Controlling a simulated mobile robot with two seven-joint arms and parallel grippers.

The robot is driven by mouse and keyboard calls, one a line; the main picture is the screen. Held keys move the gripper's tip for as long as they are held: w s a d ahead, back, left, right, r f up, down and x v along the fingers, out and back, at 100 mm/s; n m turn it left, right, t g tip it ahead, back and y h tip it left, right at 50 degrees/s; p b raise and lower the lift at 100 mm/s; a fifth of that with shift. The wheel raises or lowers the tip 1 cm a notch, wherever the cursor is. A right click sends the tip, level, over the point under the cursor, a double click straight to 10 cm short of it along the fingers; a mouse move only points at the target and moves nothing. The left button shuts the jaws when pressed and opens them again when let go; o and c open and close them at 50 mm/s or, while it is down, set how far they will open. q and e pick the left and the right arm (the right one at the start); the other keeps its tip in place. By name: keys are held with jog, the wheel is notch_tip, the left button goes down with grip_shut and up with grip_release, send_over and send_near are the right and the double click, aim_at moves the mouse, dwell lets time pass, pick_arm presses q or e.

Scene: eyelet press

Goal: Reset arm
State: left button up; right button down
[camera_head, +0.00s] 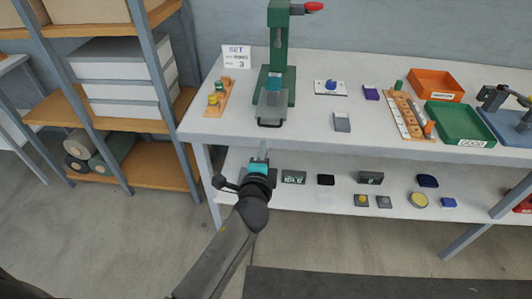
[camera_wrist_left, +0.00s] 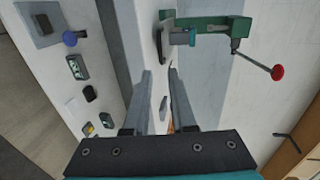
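The green eyelet press (camera_head: 277,50) stands on the table at the wall, its lever ending in a red knob (camera_head: 313,6). In the left wrist view the press (camera_wrist_left: 210,25) lies past the fingertips, with its red knob (camera_wrist_left: 277,72) to the right. My left gripper (camera_head: 260,158) is in front of the table's front edge, below and left of the press. In the left wrist view its fingers (camera_wrist_left: 160,74) are apart, with nothing visibly held. My right gripper is not in view.
The white table (camera_head: 340,133) carries an orange tray (camera_head: 435,85), a green tray (camera_head: 461,122), a wooden rack (camera_head: 410,117) and small parts. Its lower shelf (camera_head: 320,200) holds several small items. A shelving unit (camera_head: 150,60) stands left. The floor in front is clear, with a dark mat (camera_head: 380,284).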

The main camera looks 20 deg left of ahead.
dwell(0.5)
pick_arm(q)
jog(key=s+d+f+n+g+h, duration=0.1)
jog(key=s+f+n+g, duration=0.1)
jog(key=s+f, duration=0.55)
jog(key=s+d+f+n+g+h, duration=0.1)
jog(key=s+f+g, duration=0.25)
jog(key=f, duration=0.75)
jog(key=s+f+n+g+h, duration=0.1)
jog(key=s+f+n+g, duration=0.1)
jog(key=s+f, duration=0.6)
jog(key=s+f+n+g, duration=0.2)
jog(key=s+f, duration=0.3)
jog(key=s, duration=0.4)
jog(key=s+a+f+n+g, duration=0.1)
jog(key=s+f+n+g, duration=0.1)
jog(key=s+f, duration=0.3)
jog(key=s+f+n+g+h, duration=0.1)
jog(key=s+f+n+g, duration=0.1)
jog(key=s, duration=1.1)
notch_tip(320, 180, down, 3)
jog(key=shift+s+a+r+n, duration=0.15)
jog(key=shift+s+n, duration=0.2)
jog(key=shift+n, duration=0.45)
